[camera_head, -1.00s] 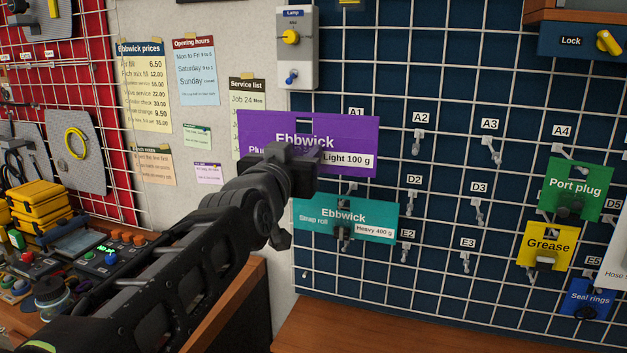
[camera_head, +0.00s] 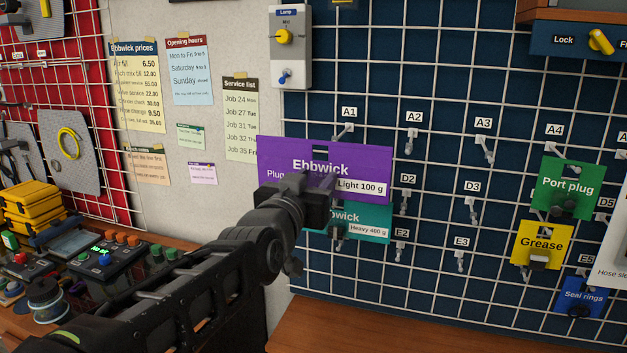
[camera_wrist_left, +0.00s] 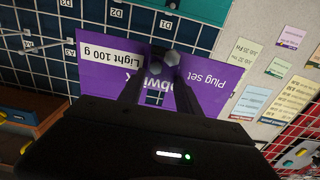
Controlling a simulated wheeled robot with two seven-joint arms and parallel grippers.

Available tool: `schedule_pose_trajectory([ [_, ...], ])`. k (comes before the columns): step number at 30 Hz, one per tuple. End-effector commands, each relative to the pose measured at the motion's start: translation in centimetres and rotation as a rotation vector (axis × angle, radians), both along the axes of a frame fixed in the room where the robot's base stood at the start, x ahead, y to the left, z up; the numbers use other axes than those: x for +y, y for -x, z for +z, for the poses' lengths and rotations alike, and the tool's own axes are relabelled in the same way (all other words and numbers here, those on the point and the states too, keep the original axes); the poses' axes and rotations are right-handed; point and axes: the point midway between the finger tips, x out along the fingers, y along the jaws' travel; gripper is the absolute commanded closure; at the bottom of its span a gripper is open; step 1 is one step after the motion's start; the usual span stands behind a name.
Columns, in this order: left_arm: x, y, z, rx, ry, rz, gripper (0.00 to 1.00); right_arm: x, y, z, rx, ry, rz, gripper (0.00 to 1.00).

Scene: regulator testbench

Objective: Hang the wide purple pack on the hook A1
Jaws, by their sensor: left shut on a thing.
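The wide purple pack (camera_head: 360,160) reads "Ebbwick" and "Light 100 g". My left gripper (camera_head: 318,190) is shut on its lower middle and holds it upright, facing me, in front of the grid wall. In the left wrist view the pack (camera_wrist_left: 215,82) appears upside down between the fingers (camera_wrist_left: 165,62). Hook A1 (camera_head: 344,130), under its A1 label, shows just above the pack's top edge. A slot shows in the pack's top middle; the hook does not appear through it. How far the pack is from the hook I cannot tell. My right gripper is not in view.
A teal pack (camera_head: 372,222) marked "Heavy 400 g" hangs just below, partly covered by the purple pack. Hooks A2 (camera_head: 412,144) and A3 (camera_head: 486,150) are empty. Green (camera_head: 572,188) and yellow (camera_head: 541,244) packs hang at right. A lamp switch box (camera_head: 289,50) is at upper left.

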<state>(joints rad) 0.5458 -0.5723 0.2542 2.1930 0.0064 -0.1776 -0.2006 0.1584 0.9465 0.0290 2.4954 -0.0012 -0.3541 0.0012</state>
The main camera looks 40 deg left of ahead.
Motion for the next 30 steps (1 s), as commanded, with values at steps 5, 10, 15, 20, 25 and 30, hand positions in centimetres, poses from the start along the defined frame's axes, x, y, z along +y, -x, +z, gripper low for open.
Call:
schedule_pose_trajectory([
  [5, 0.3, -0.9, 0.1, 0.0, 0.0, 0.0, 1.0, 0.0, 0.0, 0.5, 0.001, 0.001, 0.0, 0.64],
  [10, 0.7, -1.9, 0.0, 0.0, 0.001, 0.0, 1.0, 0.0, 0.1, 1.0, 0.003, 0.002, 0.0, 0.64],
  [15, 1.0, -3.0, -0.1, 0.0, 0.0, 0.0, 1.0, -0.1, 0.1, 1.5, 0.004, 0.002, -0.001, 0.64],
  [20, 1.4, -4.0, -0.2, 0.0, 0.0, 0.0, 1.0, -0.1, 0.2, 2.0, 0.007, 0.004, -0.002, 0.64],
  [25, 1.8, -5.0, -0.3, 0.001, 0.0, 0.0, 1.0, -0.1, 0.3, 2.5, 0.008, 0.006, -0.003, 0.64],
  [30, 2.1, -6.1, -0.4, 0.001, 0.001, -0.001, 1.0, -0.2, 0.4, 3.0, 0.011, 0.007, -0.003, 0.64],
])
